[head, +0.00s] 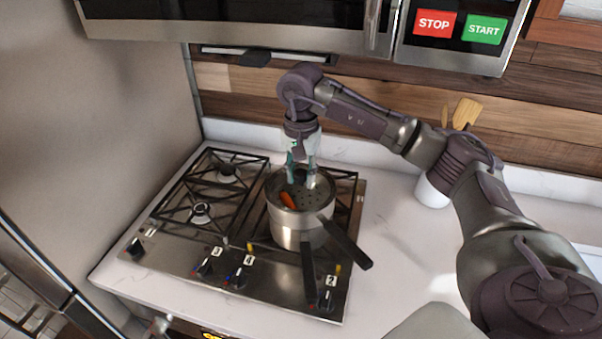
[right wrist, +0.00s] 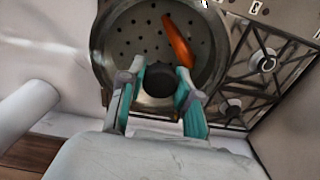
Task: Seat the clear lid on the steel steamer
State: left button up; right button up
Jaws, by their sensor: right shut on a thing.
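The steel steamer (head: 299,232) stands on the front right of the hob, its two dark handles pointing toward the front right. An orange carrot (head: 287,200) lies inside on the perforated floor; it also shows in the right wrist view (right wrist: 178,40). My right gripper (head: 301,180) comes down from above at the steamer's mouth. In the right wrist view its teal fingers (right wrist: 160,88) are shut on the dark knob of the clear lid (right wrist: 159,76). The clear pane is hard to make out. I cannot tell whether its rim touches the steamer. My left gripper is not in view.
The gas hob (head: 180,250) has free burners on the left. A white utensil pot (head: 433,190) with wooden tools stands at the right on the white counter (head: 395,215). A microwave (head: 240,25) overhangs the back. A grey wall closes the left.

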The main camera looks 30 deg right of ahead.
jog(key=shift+f+b, duration=0.25)
jog(key=shift+b, duration=0.05)
dwell(0.4)
jog(key=o, duration=1.1)
jog(key=shift+r, duration=0.15)
